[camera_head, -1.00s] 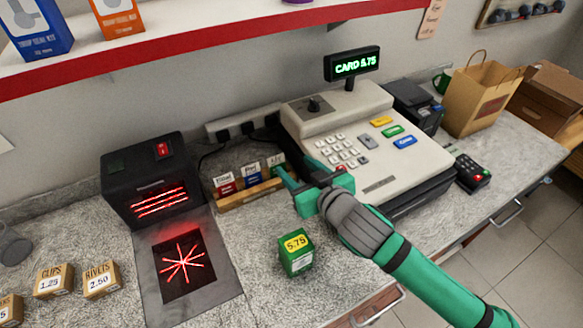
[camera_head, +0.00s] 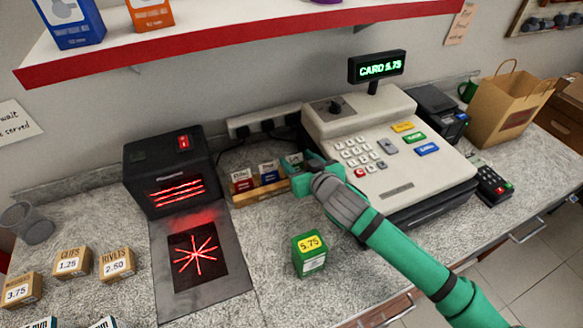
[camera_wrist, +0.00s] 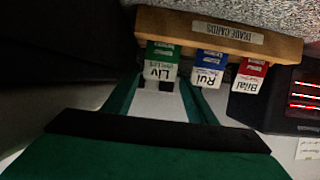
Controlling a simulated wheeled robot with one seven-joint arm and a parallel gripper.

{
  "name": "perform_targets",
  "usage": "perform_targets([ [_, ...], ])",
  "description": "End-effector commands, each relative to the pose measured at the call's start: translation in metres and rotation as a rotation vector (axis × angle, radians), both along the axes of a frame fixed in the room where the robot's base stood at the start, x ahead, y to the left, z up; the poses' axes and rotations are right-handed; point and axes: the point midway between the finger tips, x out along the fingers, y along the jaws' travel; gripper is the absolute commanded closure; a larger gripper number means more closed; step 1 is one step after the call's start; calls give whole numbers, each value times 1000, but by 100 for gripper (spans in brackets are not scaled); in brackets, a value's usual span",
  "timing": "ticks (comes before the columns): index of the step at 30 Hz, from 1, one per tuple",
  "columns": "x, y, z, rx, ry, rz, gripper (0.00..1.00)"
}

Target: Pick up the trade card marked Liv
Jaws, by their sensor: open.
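The trade card marked Liv (camera_wrist: 160,72) is green and white and stands in a wooden card rack (camera_wrist: 222,33), which is labelled trade cards. The picture in the wrist view is upside down. Beside it stand the blue card marked Rui (camera_wrist: 208,68) and the red card marked Bilal (camera_wrist: 248,75). In the head view the Liv card (camera_head: 293,159) is partly hidden by my gripper (camera_head: 298,172), at the right end of the rack (camera_head: 262,193). My gripper is open, with its fingers on either side of the Liv card; contact cannot be told.
The cash register (camera_head: 385,155) stands close to the right of my gripper. The black scanner (camera_head: 172,170) is to the left. A green box marked 5.75 (camera_head: 309,253) stands on the counter in front. A shelf (camera_head: 245,42) hangs above.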

Motion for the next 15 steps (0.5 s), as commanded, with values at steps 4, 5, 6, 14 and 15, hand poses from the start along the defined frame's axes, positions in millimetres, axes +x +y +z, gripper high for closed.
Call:
perform_targets([
  [4, 5, 2, -2, 0, 0, 0, 48],
  [5, 5, 2, -2, 0, 0, 0, 48],
  [6, 5, 2, -2, 0, 0, 0, 48],
  [14, 5, 2, -2, 0, 0, 0, 79],
  [15, 5, 2, -2, 0, 0, 0, 80],
])
